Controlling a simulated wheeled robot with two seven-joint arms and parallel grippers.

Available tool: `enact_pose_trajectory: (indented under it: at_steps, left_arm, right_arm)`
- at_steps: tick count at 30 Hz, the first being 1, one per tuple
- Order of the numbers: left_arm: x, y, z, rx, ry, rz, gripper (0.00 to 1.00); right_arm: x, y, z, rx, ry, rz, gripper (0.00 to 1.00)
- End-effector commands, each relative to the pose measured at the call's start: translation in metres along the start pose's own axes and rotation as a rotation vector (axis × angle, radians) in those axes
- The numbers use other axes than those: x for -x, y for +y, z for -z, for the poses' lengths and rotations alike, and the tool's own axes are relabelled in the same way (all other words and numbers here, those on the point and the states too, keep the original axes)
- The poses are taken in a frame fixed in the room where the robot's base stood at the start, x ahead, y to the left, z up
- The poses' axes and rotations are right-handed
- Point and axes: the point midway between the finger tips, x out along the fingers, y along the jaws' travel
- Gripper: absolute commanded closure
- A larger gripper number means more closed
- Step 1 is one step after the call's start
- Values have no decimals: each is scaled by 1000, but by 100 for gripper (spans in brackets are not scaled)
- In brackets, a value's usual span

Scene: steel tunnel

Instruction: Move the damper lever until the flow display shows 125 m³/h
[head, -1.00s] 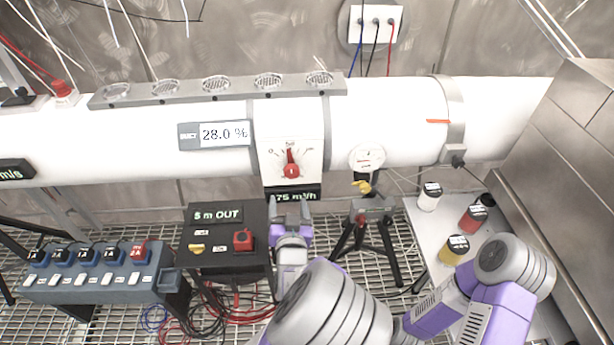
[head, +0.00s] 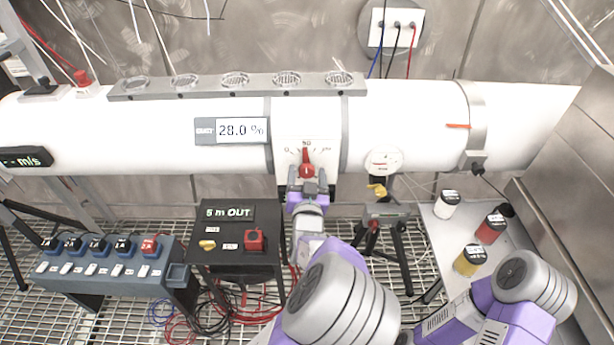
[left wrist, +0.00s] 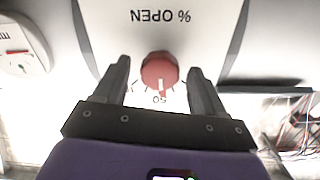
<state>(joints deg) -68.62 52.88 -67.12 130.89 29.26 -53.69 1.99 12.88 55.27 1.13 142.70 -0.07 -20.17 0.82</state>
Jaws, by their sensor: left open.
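The damper lever is a red knob with a pointer (head: 306,160) on a white dial plate on the front of the white duct. Its pointer stands nearly upright, close to the 50 mark. My left gripper (head: 307,175) is open just below the lever, its fingers to either side of it. In the left wrist view the red knob (left wrist: 159,72) sits between the spread fingers, with a gap on both sides. The flow display below the dial is hidden behind my left gripper, so its reading cannot be seen. My right gripper is not in view.
A display on the duct (head: 241,130) reads 28.0 %. A round gauge (head: 384,161) with a yellow valve handle is right of the dial.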

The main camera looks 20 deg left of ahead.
Motion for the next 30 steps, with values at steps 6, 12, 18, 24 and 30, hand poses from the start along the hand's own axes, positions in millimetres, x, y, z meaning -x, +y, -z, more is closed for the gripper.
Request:
enact_pose_trajectory:
  at_steps: [6,12,18,24,30]
  left_arm:
    - [0,0,0,0,0,0,49]
    - [0,0,0,0,0,0,80]
    - [0,-1,-1,45,-1,2,85]
    - [0,-1,-1,168,-1,1,85]
    - [0,0,0,194,-1,0,85]
  right_arm:
    - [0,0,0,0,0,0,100]
    - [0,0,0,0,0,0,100]
    - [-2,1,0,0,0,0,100]
    - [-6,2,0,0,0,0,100]
    - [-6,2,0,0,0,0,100]
